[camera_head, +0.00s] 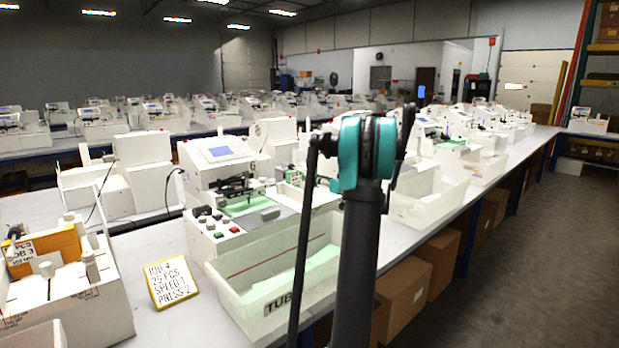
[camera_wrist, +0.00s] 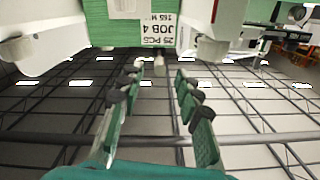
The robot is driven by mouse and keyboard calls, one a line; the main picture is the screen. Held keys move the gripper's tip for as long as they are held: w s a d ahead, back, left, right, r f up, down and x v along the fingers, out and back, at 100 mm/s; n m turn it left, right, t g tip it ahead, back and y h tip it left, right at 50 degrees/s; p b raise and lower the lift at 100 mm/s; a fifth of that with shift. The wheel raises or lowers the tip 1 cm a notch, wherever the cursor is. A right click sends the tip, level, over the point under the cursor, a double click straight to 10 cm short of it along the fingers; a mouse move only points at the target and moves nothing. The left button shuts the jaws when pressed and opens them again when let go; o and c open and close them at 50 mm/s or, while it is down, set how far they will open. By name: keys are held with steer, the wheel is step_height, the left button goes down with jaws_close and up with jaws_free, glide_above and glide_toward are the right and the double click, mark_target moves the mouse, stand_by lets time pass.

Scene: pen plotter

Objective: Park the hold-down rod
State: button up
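My gripper (camera_wrist: 157,80) shows in the wrist view with its two green-and-black fingers spread apart and nothing clearly held between them. That view looks upside down. A small pale cylindrical end (camera_wrist: 159,66) shows near the gap between the fingertips; it may be the hold-down rod, and I cannot tell whether the fingers touch it. Above it is a green stack (camera_wrist: 118,22) with a white JOB 4 label (camera_wrist: 160,30), between white machine parts. In the head view my arm stands in front, and my fingers and the rod cannot be made out.
In the head view, a white machine (camera_head: 200,160) with a screen and buttons stands on the bench. A white TUBE bin (camera_head: 232,291) sits in front, beside a yellow-edged JOB 4 card (camera_head: 172,283). A JOB 3 machine (camera_head: 85,310) stands left. The right aisle is free.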

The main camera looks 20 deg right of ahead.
steer(key=shift+x, duration=2.35)
jaws_close()
